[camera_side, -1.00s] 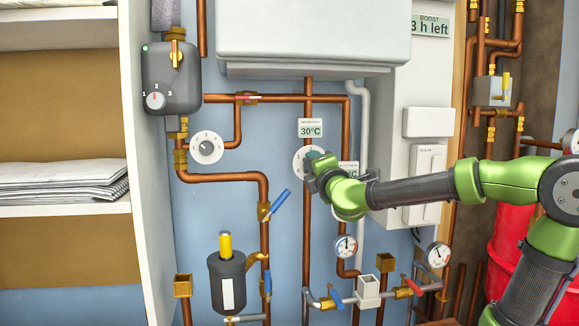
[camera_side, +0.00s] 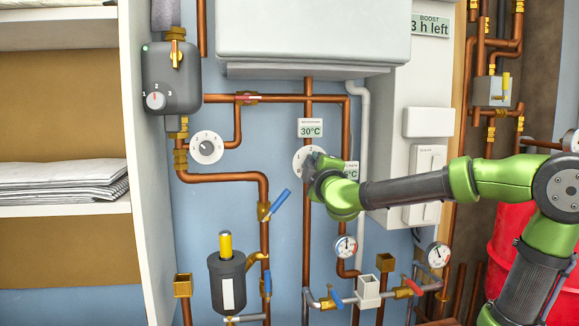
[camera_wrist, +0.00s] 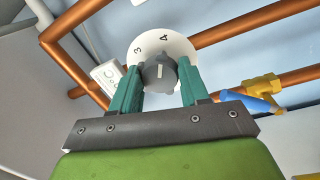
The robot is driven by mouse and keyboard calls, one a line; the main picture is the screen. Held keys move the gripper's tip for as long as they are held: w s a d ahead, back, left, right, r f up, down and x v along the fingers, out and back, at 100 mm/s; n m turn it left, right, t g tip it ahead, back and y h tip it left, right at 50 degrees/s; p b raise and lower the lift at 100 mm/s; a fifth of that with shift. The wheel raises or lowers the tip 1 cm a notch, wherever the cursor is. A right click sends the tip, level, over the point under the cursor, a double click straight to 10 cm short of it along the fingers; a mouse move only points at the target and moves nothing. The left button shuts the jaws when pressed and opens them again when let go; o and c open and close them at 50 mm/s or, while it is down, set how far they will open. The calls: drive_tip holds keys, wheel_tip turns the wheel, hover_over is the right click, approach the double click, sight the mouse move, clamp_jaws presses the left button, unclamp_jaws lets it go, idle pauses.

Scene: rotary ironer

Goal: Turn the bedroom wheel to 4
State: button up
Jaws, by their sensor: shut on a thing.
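A white dial with a grey knob shows in the wrist view, the wheel's white plate (camera_wrist: 148,46) carrying the numbers 3 and 4. The grey knob (camera_wrist: 160,78) has a white mark that points up, roughly towards the 4; its exact setting is hard to judge. My gripper (camera_wrist: 161,71) has its two green fingers on either side of the knob, shut on it. In the side view the wheel (camera_side: 299,157) is partly hidden behind my gripper (camera_side: 313,165). The small name on the label above it is too small to read.
A 30°C display (camera_side: 310,128) sits just above the wheel. Another display (camera_side: 352,170) is partly covered by my gripper. A second white wheel (camera_side: 206,147) is to the left. Copper pipes (camera_side: 307,230) and a blue-handled valve (camera_side: 273,205) are close by.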

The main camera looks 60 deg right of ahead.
idle(0.4)
drive_tip(key=o, duration=1.1)
drive_tip(key=shift+c, duration=0.2)
drive_tip(key=v, duration=1.7)
drive_tip(key=shift+r, duration=0.15)
